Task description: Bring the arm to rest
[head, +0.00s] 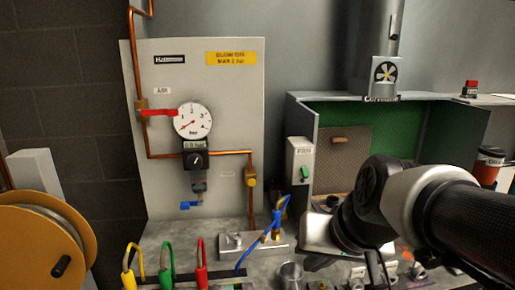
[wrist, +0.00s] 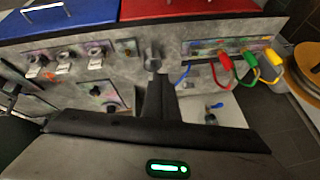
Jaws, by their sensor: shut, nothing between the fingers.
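My arm (head: 450,210) reaches in from the right in the head view, with its wrist over the bench in front of the green-backed booth. My gripper (wrist: 158,82) shows in the wrist view as dark fingers closed together, with nothing between them. Its fingertips point at the grey bench surface, near a small metal cup (wrist: 152,60). Whether the fingers touch anything is hard to tell. In the head view the fingers are not clearly visible behind the wrist.
A panel carries a pressure gauge (head: 193,121), a red lever (head: 159,112) and copper pipe. Yellow, green and red hose connectors (head: 166,262) stand at the bench front. A blue hose (head: 262,240) rises beside the wrist. The booth (head: 415,128) is behind my arm; an orange reel (head: 40,245) is left.

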